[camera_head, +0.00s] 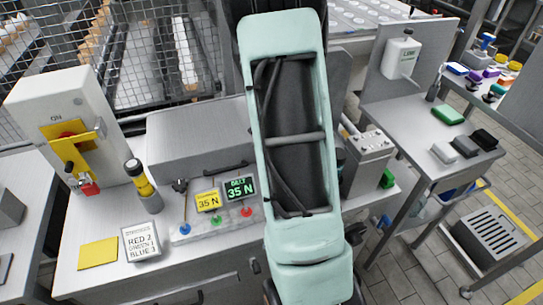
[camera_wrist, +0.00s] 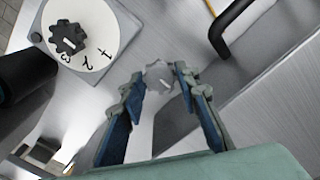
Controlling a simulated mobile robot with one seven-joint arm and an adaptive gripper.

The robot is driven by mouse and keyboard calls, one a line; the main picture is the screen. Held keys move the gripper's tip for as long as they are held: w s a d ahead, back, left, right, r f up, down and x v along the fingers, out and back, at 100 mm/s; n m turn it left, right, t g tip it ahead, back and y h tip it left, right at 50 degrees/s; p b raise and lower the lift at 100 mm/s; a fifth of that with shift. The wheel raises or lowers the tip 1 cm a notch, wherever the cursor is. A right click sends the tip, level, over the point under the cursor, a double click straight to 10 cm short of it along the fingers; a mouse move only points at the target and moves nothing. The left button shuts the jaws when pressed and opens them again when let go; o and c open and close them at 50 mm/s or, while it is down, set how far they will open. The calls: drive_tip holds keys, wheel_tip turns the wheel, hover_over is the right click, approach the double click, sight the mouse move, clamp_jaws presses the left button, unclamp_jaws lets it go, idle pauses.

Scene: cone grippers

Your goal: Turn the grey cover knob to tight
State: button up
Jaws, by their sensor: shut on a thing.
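The grey knob (camera_wrist: 159,75) is between the fingertips of my gripper (camera_wrist: 160,82) in the wrist view. My gripper is shut on it, with one blue-padded finger at each side. The knob has a lobed edge and a pale line on its face. It sits by the grey metal cover surface (camera_wrist: 262,90); any tight marking is not readable. In the head view my pale green arm fills the middle and hides the knob and my fingertips.
A white dial (camera_wrist: 78,32) with a black knob and numbers lies up and left of my gripper. A black bar handle (camera_wrist: 235,25) stands at upper right. In the head view a panel with coloured levers (camera_head: 215,220) and a yellow-black post (camera_head: 143,187) stand left of my arm.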

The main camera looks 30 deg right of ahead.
idle(0.4)
drive_tip(key=o, duration=1.2)
drive_tip(key=shift+c, duration=0.2)
wheel_tip(320, 180, up, 12)
